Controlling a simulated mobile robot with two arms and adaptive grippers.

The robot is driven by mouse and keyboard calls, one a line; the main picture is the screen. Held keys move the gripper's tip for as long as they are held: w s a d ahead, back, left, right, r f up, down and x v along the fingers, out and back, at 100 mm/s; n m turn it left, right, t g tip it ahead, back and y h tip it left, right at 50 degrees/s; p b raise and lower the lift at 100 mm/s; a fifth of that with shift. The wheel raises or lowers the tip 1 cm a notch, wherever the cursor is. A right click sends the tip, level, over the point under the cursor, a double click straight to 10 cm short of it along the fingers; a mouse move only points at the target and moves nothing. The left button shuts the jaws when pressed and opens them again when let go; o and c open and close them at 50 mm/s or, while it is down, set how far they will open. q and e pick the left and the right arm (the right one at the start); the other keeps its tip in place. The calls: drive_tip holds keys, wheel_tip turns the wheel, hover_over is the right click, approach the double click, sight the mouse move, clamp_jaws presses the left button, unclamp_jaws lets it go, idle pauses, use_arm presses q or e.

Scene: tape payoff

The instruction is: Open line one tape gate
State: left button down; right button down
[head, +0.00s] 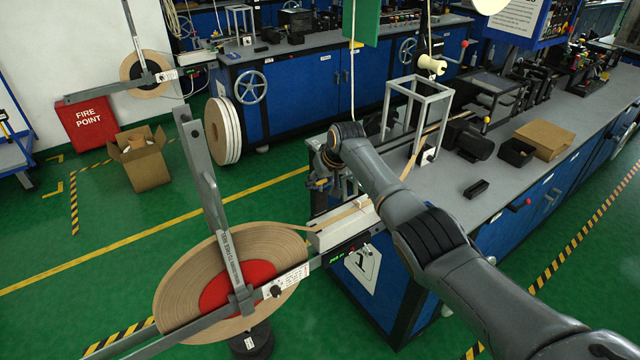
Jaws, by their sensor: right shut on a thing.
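My right arm reaches in from the lower right. Its gripper (321,178) points down at the near left corner of the line one machine, just behind the white tape inlet block (345,228). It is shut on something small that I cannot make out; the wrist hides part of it. I cannot tell for certain which part is the tape gate. Tan tape runs from the big reel (178,280) with a red centre into the inlet block. A grey upright bar (207,180) stands leaning in front of the reel. My left gripper is not in view.
The blue bench (470,200) carries a grey frame (418,95), a cardboard box (544,139) and dark machine parts. A second reel (144,74) is at the back left. A red fire point box (88,122) and an open carton (142,165) stand on the green floor.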

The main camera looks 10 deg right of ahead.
drive_tip(key=shift+w+a+r, duration=0.1)
drive_tip(key=shift+w+r, duration=0.15)
drive_tip(key=shift+r, duration=0.15)
drive_tip(key=c, duration=1.1)
unclamp_jaws()
drive_tip(key=o, duration=0.3)
drive_tip(key=shift+s+f, duration=0.1)
drive_tip(key=shift+s, duration=0.1)
drive_tip(key=shift+f, duration=0.15)
drive_tip(key=v, duration=1.2)
drive_tip(key=shift+a, duration=0.1)
